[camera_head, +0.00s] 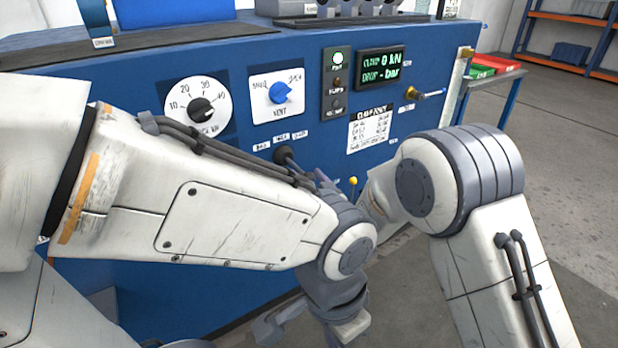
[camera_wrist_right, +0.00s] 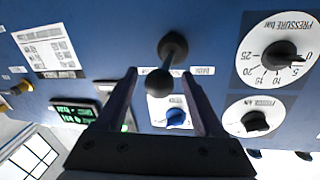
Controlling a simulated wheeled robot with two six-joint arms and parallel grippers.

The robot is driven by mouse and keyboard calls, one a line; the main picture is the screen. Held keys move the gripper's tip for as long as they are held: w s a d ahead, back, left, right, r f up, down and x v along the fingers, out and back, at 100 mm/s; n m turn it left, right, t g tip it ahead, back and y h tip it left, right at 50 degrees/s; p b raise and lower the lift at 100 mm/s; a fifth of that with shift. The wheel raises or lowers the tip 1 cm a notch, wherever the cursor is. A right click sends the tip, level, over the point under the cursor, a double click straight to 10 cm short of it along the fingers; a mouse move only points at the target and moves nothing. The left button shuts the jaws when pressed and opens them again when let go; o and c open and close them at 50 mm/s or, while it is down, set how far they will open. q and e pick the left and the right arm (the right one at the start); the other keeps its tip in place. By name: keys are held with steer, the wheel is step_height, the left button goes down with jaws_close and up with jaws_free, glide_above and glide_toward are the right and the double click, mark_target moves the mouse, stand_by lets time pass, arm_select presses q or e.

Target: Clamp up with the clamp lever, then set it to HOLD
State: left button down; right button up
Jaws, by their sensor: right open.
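The clamp lever (camera_head: 284,156) sticks out of the blue panel below three small labels, too small to read surely; its lower part is hidden behind my left arm. In the right wrist view, the lever (camera_wrist_right: 172,45) ends in a black ball. My right gripper (camera_wrist_right: 159,76) is open, with a finger on each side of the ball; I cannot tell whether they touch it. In the head view, only a bit of the right gripper (camera_head: 321,178) shows behind my left arm. The display (camera_head: 381,66) reads CLAMP 0 kN. My left gripper's jaws do not show clearly at the bottom.
A green lamp (camera_head: 337,58) is lit. My left arm crosses close before the panel.

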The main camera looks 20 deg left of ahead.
jaws_close()
stand_by(1.3)
